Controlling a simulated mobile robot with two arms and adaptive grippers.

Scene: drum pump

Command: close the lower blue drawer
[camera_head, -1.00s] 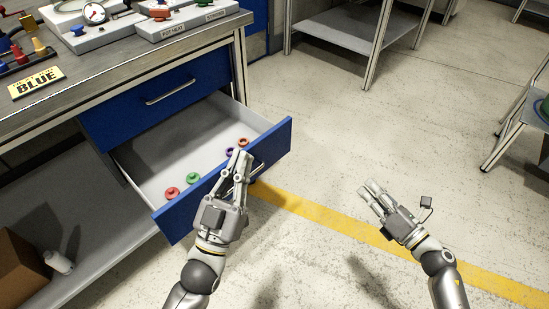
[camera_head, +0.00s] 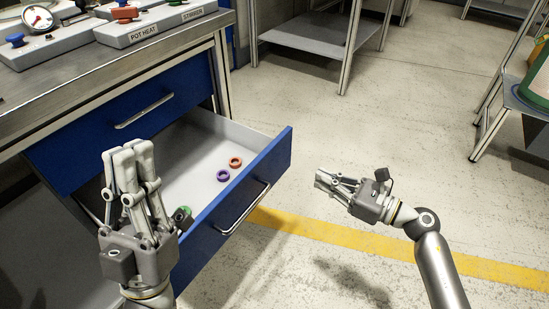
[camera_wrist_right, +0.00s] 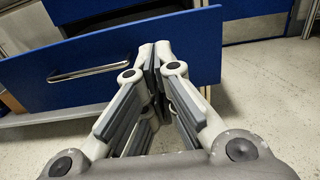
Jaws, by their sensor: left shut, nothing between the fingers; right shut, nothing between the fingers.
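The lower blue drawer (camera_head: 232,207) stands pulled out of the bench, with its white inside showing. Its front with a metal handle also shows in the right wrist view (camera_wrist_right: 88,72). My left gripper (camera_head: 130,150) is shut and empty, in front of the left part of the drawer and hiding some of it. My right gripper (camera_head: 322,178) is shut and empty, to the right of the drawer front and apart from it. In the right wrist view its fingertips (camera_wrist_right: 155,48) overlap the blue front. The upper blue drawer (camera_head: 120,125) is shut.
Orange (camera_head: 235,162), purple (camera_head: 223,175) and green (camera_head: 183,212) pieces lie in the drawer. The worktop (camera_head: 60,92) carries control boxes. A grey shelf table (camera_head: 310,35) stands at the back. The floor right of the drawer is clear, with a yellow line (camera_head: 330,233).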

